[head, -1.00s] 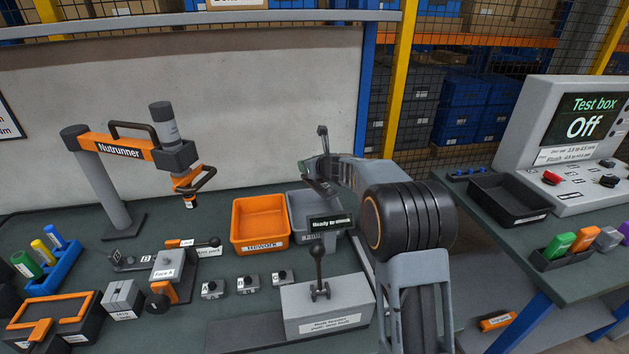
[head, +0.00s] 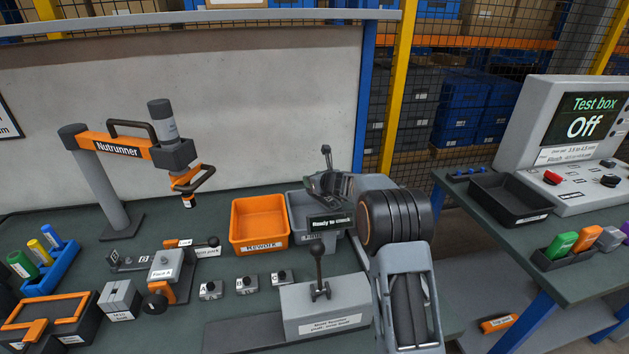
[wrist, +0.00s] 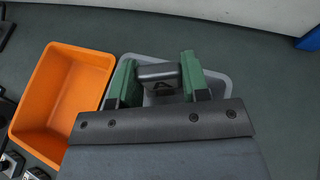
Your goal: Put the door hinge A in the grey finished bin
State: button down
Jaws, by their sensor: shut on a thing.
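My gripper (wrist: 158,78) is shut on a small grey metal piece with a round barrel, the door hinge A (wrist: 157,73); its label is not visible. The piece sits between the two green fingers in the wrist view. The grey finished bin (wrist: 216,82) lies below the fingers in that view, its middle hidden by my gripper. In the head view the grey bin (head: 297,208) stands right of the orange bin, and my gripper (head: 326,182) is over it. The hinge cannot be made out there.
The orange rework bin (head: 260,222) adjoins the grey bin on the left. The bench behind the bins is clear.

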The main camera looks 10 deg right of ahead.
aim_at(326, 200)
jog(key=shift+f+b, duration=0.3)
jog(key=shift+b, duration=0.15)
jog(key=shift+f, duration=0.2)
jog(key=c, duration=0.6)
grip_release()
jog(key=shift+r, duration=0.3)
jog(key=shift+v, duration=3.9)
